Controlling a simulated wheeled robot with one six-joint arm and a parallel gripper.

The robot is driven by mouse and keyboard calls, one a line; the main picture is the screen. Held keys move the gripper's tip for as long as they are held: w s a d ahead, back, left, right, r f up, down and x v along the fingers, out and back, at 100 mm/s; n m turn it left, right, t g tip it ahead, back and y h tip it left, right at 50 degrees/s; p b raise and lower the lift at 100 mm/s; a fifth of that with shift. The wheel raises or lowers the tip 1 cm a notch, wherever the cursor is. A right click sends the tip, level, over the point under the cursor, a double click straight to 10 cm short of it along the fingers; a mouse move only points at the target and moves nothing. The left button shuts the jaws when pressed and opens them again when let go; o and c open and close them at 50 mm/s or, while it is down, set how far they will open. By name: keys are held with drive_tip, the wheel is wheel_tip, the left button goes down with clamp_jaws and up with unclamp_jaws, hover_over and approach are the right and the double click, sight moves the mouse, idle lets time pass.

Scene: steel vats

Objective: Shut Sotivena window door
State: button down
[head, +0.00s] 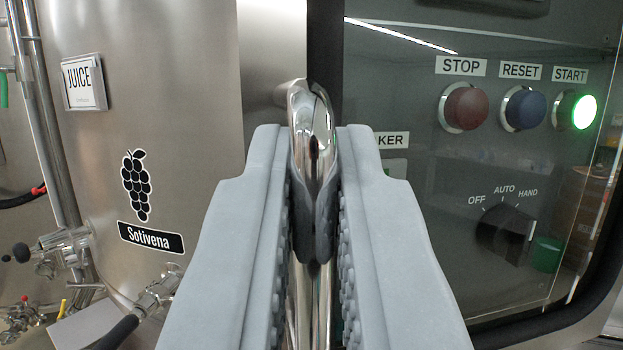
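A polished chrome handle (312,105) stands upright in the middle of the head view, its bent top showing above the fingers. My gripper (312,150) has its two grey ridged fingers on either side of the handle, close against it, and appears shut on it. To the right is a dark, glossy window panel (400,230) with a rounded dark frame; I cannot tell how far its door stands open. To the left, a steel vat front (190,130) carries a grape logo and a Sotivena label (150,237). My fingers hide the lower handle's surroundings.
Behind the window are a red STOP button (466,107), a blue RESET button (526,109), a lit green START button (583,111) and a rotary switch (503,233). Valves and pipes (70,250) stand at the lower left. A JUICE sign (84,82) is at upper left.

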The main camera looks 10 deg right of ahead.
drive_tip(key=shift+s+r, duration=0.1)
drive_tip(key=shift+r, duration=0.15)
drive_tip(key=c, duration=1.8)
unclamp_jaws()
drive_tip(key=shift+w+f, duration=0.1)
drive_tip(key=shift+w, duration=0.1)
drive_tip(key=shift+w+a, duration=0.1)
drive_tip(key=shift+f, duration=0.1)
drive_tip(key=v, duration=1.7)
drive_tip(key=shift+f, duration=0.1)
